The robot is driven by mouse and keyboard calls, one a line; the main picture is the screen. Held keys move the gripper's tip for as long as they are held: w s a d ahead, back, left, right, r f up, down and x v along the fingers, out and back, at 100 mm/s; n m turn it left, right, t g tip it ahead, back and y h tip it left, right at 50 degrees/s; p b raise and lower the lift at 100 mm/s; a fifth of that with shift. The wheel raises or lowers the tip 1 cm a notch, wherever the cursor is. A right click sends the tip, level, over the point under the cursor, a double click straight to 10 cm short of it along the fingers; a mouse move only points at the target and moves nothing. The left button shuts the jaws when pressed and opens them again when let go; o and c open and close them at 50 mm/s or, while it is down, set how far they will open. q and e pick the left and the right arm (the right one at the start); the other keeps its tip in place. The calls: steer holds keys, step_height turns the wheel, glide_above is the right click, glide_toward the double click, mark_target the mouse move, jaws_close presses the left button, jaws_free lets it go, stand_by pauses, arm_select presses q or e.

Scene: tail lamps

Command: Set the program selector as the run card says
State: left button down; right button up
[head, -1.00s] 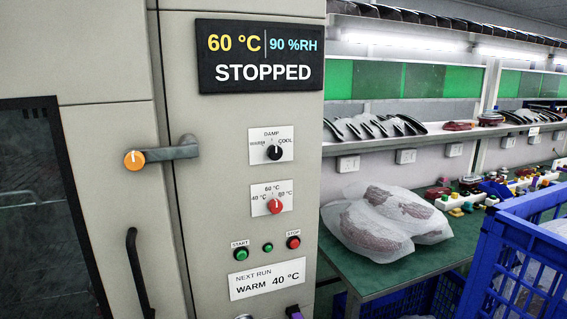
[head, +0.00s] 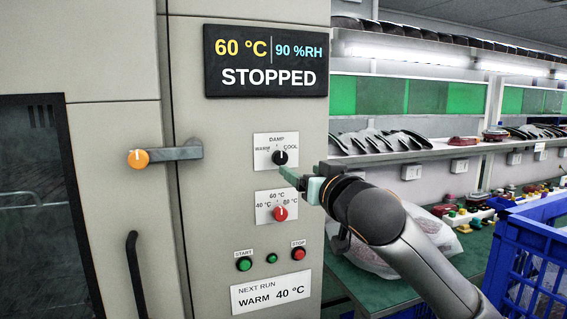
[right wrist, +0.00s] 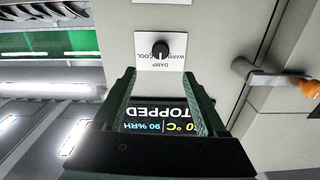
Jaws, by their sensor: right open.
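The black program selector (head: 280,157) sits on a white plate marked WARM, DAMP and COOL. Its white pointer is up, at DAMP. In the right wrist view the same knob (right wrist: 160,49) shows upside down, beyond the fingertips. The run card (head: 271,292) low on the panel reads NEXT RUN, WARM 40 °C. My right gripper (head: 292,178) is open and empty, just below and right of the selector in the head view. In the right wrist view its two green fingers (right wrist: 158,82) stand apart, with the knob lined up between them but not touched. My left gripper is out of view.
Below are a red temperature knob (head: 280,213) pointing at 60 °C, a green START button (head: 244,264) and a red STOP button (head: 298,253). The display (head: 266,62) reads 60 °C, 90 %RH, STOPPED. An orange-tipped handle (head: 165,156) juts out left. A blue crate (head: 530,240) stands right.

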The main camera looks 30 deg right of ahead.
mark_target(281, 159)
steer(key=p+x, duration=0.2)
steer(key=x, duration=0.9)
steer(key=shift+w+p, duration=0.3)
jaws_close()
